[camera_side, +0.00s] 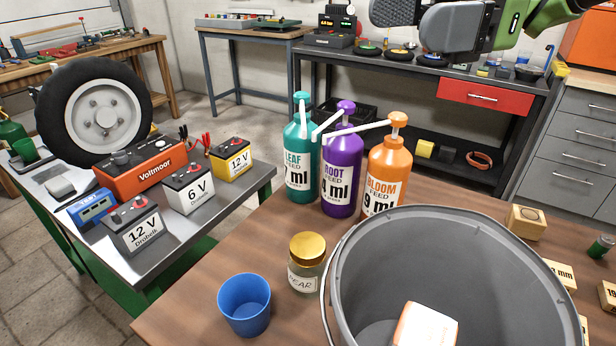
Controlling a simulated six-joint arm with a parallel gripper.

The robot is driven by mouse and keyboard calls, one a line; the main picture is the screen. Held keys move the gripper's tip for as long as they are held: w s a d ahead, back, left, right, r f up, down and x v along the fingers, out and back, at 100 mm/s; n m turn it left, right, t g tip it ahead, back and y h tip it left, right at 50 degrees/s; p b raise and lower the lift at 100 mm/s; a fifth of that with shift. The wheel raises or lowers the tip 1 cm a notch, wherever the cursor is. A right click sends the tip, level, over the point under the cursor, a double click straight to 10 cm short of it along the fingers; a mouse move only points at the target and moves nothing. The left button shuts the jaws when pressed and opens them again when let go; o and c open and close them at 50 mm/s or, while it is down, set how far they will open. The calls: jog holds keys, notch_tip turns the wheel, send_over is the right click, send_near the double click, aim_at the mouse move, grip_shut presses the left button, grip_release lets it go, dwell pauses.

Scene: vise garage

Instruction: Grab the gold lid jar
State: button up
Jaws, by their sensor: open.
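The gold lid jar (304,265) stands upright on the brown wooden table. It is clear glass with a shiny gold lid and a white label that reads partly "EAR". A blue cup (244,304) stands just left and in front of it. A large grey bucket (345,262) stands close on its right, with the bucket's wire handle beside the jar. My gripper (420,22) is at the top edge, high above and to the right of the jar. It is partly cut off by the frame, open, and apart from the jar.
Pump bottles in teal (299,165), purple (341,175) and orange (386,175) stand behind the jar. A white and orange box (426,326) sits inside the bucket. A metal bench (100,250) with batteries and a wheel is on the left. Bare wood lies left of the jar.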

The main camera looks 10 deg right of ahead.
jog(key=w+m+y, duration=0.1)
jog(key=w, duration=0.1)
send_near(308, 245)
jog(key=shift+s+a+r, duration=0.1)
jog(key=shift+a+r, duration=0.1)
jog(key=shift+a, duration=0.1)
jog(key=a, duration=0.9)
jog(key=shift+s+a+f, duration=0.15)
jog(key=shift+a+f, duration=0.05)
jog(key=c, duration=1.4)
